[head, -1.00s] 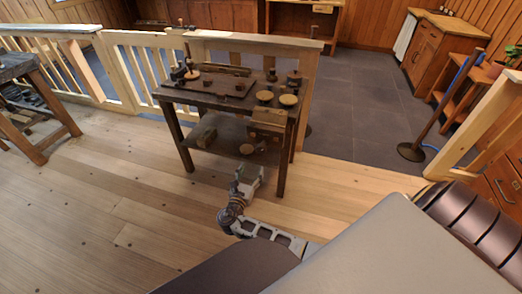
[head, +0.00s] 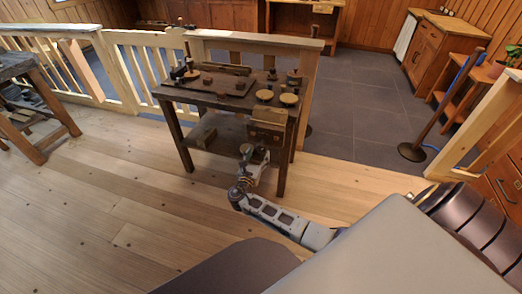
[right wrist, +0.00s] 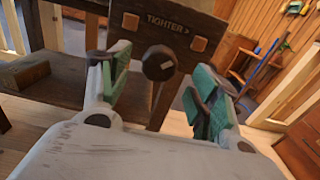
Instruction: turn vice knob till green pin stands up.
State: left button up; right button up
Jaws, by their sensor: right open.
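The vice (head: 267,130) is a brown wooden block at the front right of the workbench. In the right wrist view its dark face (right wrist: 128,42) reads "TIGHTER >" with an arrow to the right. Below the lettering is a dark round knob (right wrist: 160,64) with a pale mark on it. My right gripper (head: 257,158) is just under the vice in the head view. In the right wrist view my right gripper (right wrist: 164,86) is open, its green-padded fingers on either side of the knob with gaps showing. I cannot make out a green pin. My left gripper is not in view.
The workbench (head: 205,97) carries several round discs and small tools on top. A wooden block (head: 203,137) lies on its lower shelf. A pale railing (head: 150,62) runs behind. The plank floor in front is clear.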

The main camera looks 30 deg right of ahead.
aim_at(261, 149)
jog(key=x, duration=0.3)
jog(key=shift+w+d, duration=0.1)
jog(key=shift+w+d+b, duration=0.35)
jog(key=shift+d, duration=0.1)
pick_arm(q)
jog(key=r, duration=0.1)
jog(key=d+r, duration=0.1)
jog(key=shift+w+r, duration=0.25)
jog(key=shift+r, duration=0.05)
pick_arm(e)
jog(key=shift+w+d, duration=0.15)
jog(key=shift+c, duration=0.4)
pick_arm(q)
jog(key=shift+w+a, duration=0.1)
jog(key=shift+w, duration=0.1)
pick_arm(e)
jog(key=c, duration=1)
